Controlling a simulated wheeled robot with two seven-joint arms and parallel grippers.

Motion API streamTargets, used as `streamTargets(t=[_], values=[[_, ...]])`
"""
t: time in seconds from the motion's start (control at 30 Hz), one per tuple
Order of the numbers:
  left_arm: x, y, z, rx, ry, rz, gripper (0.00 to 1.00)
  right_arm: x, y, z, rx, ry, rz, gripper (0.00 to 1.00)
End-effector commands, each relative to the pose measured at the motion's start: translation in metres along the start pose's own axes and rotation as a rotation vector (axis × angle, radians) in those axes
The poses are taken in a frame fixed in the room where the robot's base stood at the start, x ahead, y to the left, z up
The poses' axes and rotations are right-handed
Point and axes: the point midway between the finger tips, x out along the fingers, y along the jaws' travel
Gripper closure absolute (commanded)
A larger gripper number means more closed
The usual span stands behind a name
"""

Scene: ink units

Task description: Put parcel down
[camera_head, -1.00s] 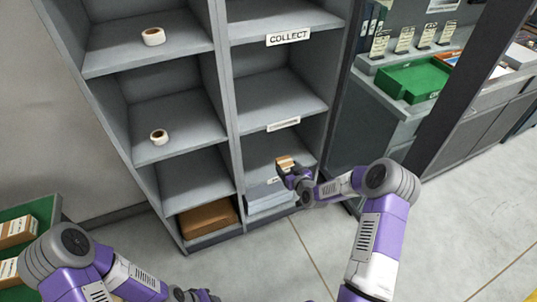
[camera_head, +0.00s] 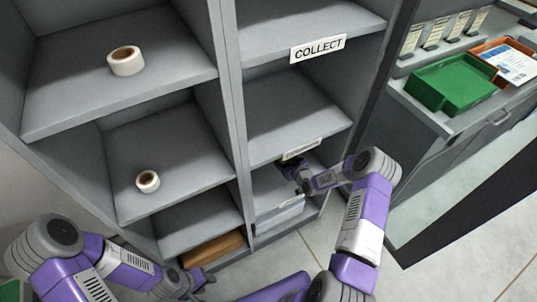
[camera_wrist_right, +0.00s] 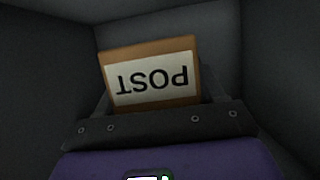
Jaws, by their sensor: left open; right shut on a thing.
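In the right wrist view a brown parcel (camera_wrist_right: 190,47) with a white label reading POST, upside down in the picture, is between the fingers of my right gripper (camera_wrist_right: 155,105). Dark grey walls surround it. In the head view my right gripper (camera_head: 298,174) reaches into a low compartment in the right column of the grey shelf unit (camera_head: 239,110). The parcel is hidden there. I cannot tell whether it touches the compartment floor. My left gripper (camera_head: 205,279) is open and empty at the lower left, in front of the shelf.
Two tape rolls, an upper one (camera_head: 126,61) and a lower one (camera_head: 148,181), sit in the left column. A brown box (camera_head: 212,250) lies in the bottom left compartment. The COLLECT compartment (camera_head: 290,105) looks empty. A green tray (camera_head: 450,86) stands on the counter at right.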

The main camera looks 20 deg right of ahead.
Motion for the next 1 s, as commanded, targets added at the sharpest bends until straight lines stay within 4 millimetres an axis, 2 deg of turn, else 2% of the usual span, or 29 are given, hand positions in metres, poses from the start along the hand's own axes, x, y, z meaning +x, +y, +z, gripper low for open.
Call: streamTargets(t=[0.07,0.3,0.57,0.73,1.0], values=[[0.002,-0.001,0.001,0.0,-0.001,0.0,0.57,0.002,0.0,0.005,0.001,0.0,0.001,0.71],[0.019,-0.007,0.0,-0.001,-0.002,0.0,0.57,0.019,0.0,0.046,0.001,0.0,0.001,0.71],[0.026,-0.01,-0.001,-0.001,-0.001,0.0,0.57,0.027,0.0,0.066,0.001,0.001,0.001,0.71],[0.036,-0.014,-0.001,0.0,-0.001,0.0,0.57,0.037,0.0,0.089,0.001,0.001,0.001,0.71],[0.036,-0.014,-0.001,0.0,-0.001,0.0,0.57,0.038,0.0,0.091,0.0,0.002,0.001,0.71]])
